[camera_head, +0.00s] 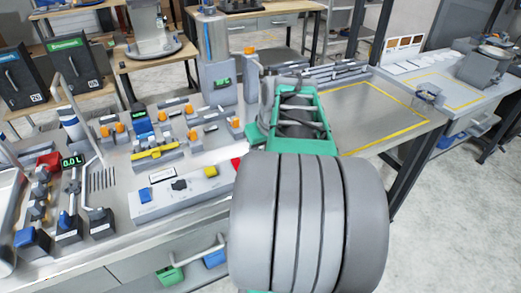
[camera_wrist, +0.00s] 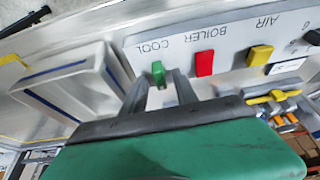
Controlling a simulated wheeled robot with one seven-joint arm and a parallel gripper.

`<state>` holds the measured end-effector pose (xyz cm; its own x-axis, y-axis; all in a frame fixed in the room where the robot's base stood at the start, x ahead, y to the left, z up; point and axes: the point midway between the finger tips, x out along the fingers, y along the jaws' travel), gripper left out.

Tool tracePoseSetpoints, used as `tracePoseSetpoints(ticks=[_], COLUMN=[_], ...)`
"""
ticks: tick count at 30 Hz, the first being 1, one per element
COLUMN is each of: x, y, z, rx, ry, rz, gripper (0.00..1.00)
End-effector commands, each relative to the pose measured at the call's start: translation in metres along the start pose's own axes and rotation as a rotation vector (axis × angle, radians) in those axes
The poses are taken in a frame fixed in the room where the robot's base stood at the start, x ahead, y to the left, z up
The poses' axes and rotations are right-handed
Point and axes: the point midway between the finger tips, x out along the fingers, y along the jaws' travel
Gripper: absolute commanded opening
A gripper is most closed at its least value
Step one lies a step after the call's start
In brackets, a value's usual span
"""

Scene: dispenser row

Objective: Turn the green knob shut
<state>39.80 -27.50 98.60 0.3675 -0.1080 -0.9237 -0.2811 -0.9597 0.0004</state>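In the wrist view a small green knob (camera_wrist: 158,73) stands on a pale panel (camera_wrist: 220,40) by the label COOL, which reads upside down. My gripper (camera_wrist: 161,80) is open, with its two grey fingers apart. The knob shows in the gap between the fingertips; I cannot tell whether either finger touches it. In the head view the green knob and the fingertips are hidden behind my arm.
A red knob (camera_wrist: 204,63) by BOILER and a yellow knob (camera_wrist: 260,56) by AIR stand beside the green one. A pale tray (camera_wrist: 38,100) lies left of the fingers. In the head view, the yellow-outlined bench area (camera_head: 375,110) is clear.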

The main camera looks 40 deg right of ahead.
Motion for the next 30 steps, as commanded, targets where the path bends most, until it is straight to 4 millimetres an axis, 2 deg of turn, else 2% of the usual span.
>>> tracePoseSetpoints(ticks=[5, 18, 30], x=[-0.0001, -0.0004, -0.0004], y=[-0.0001, -0.0002, -0.0003], z=[0.0, 0.0, 0.0], rx=[0.0, 0.0, 0.001], ry=[0.0, 0.0, 0.0], rz=[0.0, 0.0, 0.0], gripper=[0.35, 0.0, 0.0])
